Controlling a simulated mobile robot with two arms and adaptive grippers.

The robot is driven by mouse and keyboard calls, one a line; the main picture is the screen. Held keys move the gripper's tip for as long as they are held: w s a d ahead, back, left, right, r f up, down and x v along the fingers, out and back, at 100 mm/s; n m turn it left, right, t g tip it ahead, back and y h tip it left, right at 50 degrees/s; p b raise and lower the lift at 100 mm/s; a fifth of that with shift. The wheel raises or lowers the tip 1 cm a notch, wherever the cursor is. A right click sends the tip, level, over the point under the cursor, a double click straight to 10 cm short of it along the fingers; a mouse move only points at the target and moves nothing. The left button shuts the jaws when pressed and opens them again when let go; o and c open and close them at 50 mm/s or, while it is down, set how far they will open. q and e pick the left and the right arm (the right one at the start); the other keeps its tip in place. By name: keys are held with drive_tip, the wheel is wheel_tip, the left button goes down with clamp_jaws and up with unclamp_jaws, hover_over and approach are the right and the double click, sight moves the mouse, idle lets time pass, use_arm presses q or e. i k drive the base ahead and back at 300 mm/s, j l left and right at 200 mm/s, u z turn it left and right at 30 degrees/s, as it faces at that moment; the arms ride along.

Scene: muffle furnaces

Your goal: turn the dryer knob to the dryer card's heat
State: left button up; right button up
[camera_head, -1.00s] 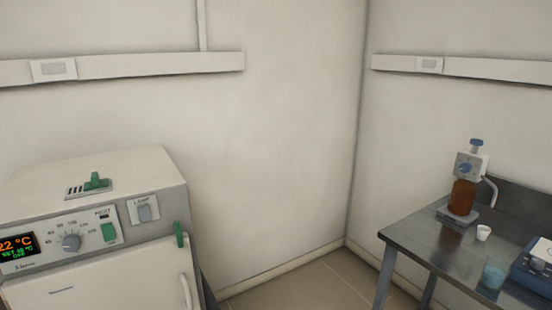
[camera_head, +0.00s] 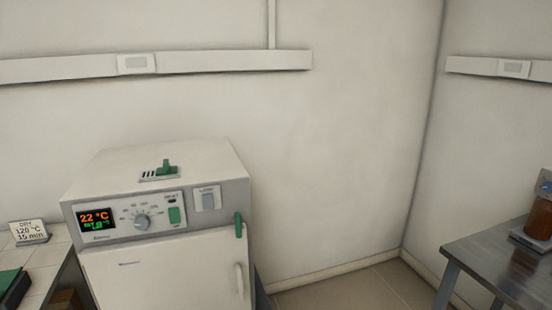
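The dryer (camera_head: 165,270) is a white cabinet with a grey front panel, at the lower left. Its round grey knob (camera_head: 142,222) sits in a ring of printed numbers, too small to read surely. The display (camera_head: 96,219) left of the knob reads 22 °C in orange, with a small green set line below that I cannot read surely. The dryer card (camera_head: 30,232) stands on the counter left of the dryer and reads "DRY 120 °C 15 min". Neither of my grippers is in view.
A tiled counter (camera_head: 48,254) at the left holds a dark green-topped object (camera_head: 12,287). The dryer has a green switch (camera_head: 174,215), a lamp switch (camera_head: 208,198) and a door handle (camera_head: 240,281). A metal table (camera_head: 490,262) with a brown bottle (camera_head: 540,218) stands at right.

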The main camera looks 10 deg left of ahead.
sight(141, 223)
drive_tip(key=u, duration=1.35)
